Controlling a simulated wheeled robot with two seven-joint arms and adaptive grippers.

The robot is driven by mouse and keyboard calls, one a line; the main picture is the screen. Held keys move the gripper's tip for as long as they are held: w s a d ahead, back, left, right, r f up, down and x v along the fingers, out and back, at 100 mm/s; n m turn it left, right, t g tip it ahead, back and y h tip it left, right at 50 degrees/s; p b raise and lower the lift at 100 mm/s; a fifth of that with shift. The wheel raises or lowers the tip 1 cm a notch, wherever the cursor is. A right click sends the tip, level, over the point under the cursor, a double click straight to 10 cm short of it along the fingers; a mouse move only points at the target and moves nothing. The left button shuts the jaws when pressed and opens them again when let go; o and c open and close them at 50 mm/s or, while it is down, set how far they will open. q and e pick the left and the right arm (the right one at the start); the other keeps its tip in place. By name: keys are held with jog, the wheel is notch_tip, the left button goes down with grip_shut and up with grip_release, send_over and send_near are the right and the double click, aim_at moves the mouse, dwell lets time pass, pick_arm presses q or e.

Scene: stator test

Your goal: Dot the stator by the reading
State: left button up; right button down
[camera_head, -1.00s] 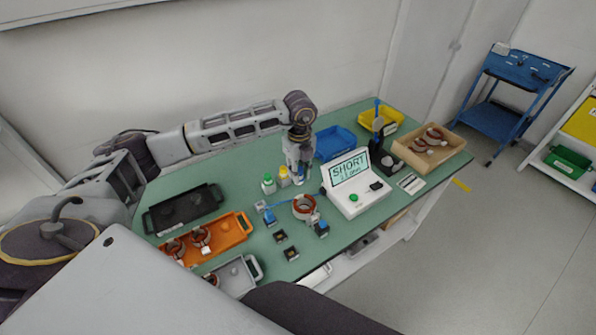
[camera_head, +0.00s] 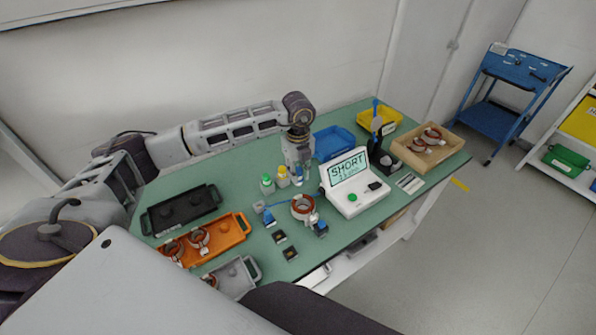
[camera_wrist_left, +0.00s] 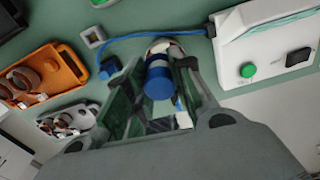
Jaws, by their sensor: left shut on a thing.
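The stator (camera_head: 303,207), a copper-coloured ring, stands on the green table between two blue clips (camera_head: 268,217) (camera_head: 321,229). The white tester (camera_head: 355,198) to its right shows SHORT on its screen (camera_head: 349,166), with a small, unclear line beneath. My left gripper (camera_head: 300,182) points down just behind the stator. It is shut on a blue-and-white marker (camera_wrist_left: 158,82), which hides part of the stator in the left wrist view. A green-capped marker (camera_head: 267,182) and a yellow-capped marker (camera_head: 283,175) stand left of the gripper. My right gripper is out of view.
A black tray (camera_head: 180,210), an orange tray (camera_head: 228,232) holding copper rings and a grey tray (camera_head: 236,277) lie on the left. A blue bin (camera_head: 334,142), a yellow bin (camera_head: 391,117) and a wooden box (camera_head: 450,148) with stators stand behind and right.

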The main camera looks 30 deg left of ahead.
pick_arm(q)
jog(key=shift+f+b, duration=1.2)
jog(key=shift+f, duration=1.05)
jog(key=shift+f, duration=0.3)
jog(key=shift+f+b, duration=0.4)
jog(key=shift+b, duration=0.15)
dwell(0.7)
jog(key=shift+r, duration=0.1)
jog(key=shift+r+p, duration=1.65)
jog(key=shift+r, duration=1.3)
jog(key=shift+s+f, duration=0.1)
jog(key=shift+f, duration=0.05)
